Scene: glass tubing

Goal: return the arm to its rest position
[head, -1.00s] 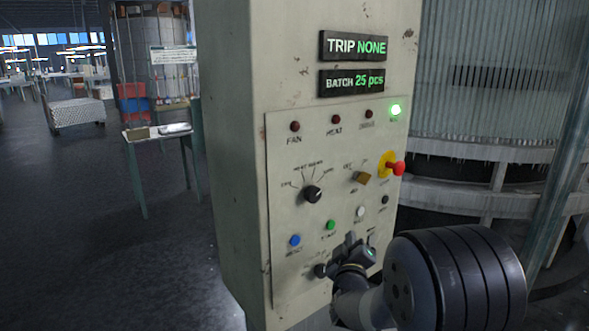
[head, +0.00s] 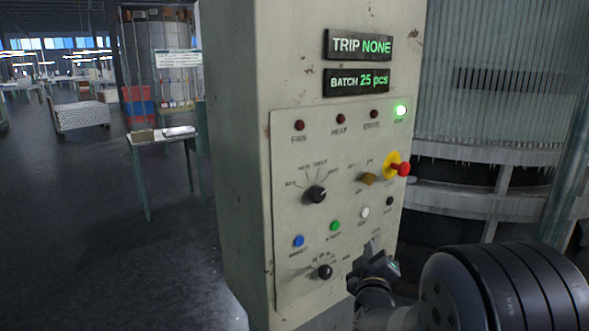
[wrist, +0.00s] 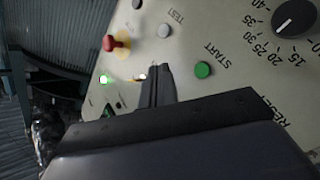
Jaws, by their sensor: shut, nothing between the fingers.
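My gripper (head: 374,254) is in front of the lower right part of the control panel (head: 290,200) in the head view. In the wrist view its fingers (wrist: 157,85) are together with nothing between them. My arm comes in from the lower right of the head view. The lower black knob (head: 325,272) is just left of my gripper, apart from it in the picture. The green start button (head: 335,226) is up and to the left of it. I cannot tell whether the gripper touches the panel.
The control cabinet (head: 235,150) carries several knobs, buttons and a red mushroom button (head: 403,169) on a yellow base. A ribbed machine (head: 490,100) stands to the right. A small table (head: 165,138) and a cart (head: 80,115) are left; dark floor (head: 90,220) between is clear.

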